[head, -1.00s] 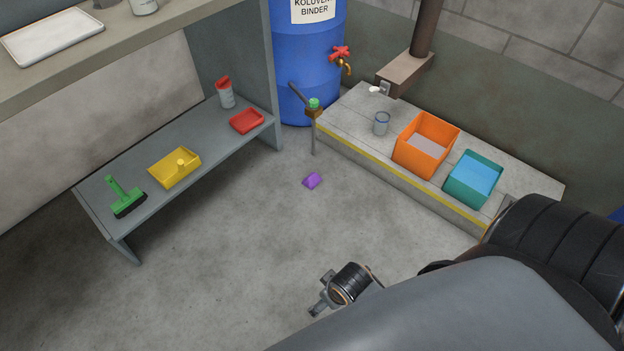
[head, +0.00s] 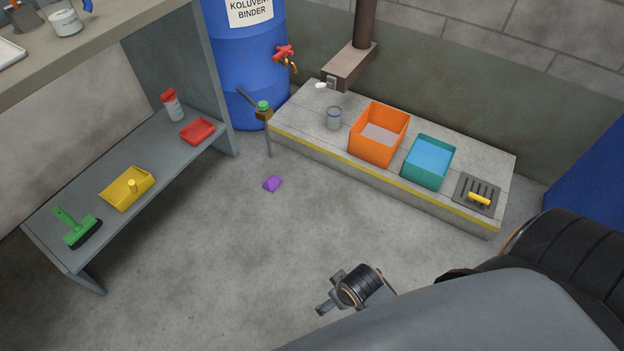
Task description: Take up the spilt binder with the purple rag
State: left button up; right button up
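The purple rag (head: 272,184) lies crumpled on the grey concrete floor in the head view, in front of the blue drum (head: 247,75) labelled "KOLUVER BINDER". The drum has a red-handled tap (head: 286,56). I cannot make out a distinct puddle of binder on the floor. One gripper of mine (head: 328,304) shows at the lower middle, well apart from the rag, with nothing visible in it. Its arm comes in from the right, so it is my right one; its finger opening is too small to tell. My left gripper is not in view.
A shelf at left holds a green brush (head: 77,228), yellow tray (head: 127,190), red tray (head: 198,131) and shaker bottle (head: 172,104). The middle floor is clear.

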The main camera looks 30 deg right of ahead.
aim_at(272, 185)
jog(key=l+z, duration=0.15)
jog(key=z, duration=0.35)
jog(key=i+j+z, duration=0.15)
jog(key=i, duration=0.15)
jog(key=i+j+z, duration=0.2)
jog(key=i+l, duration=0.05)
jog(key=i, duration=0.05)
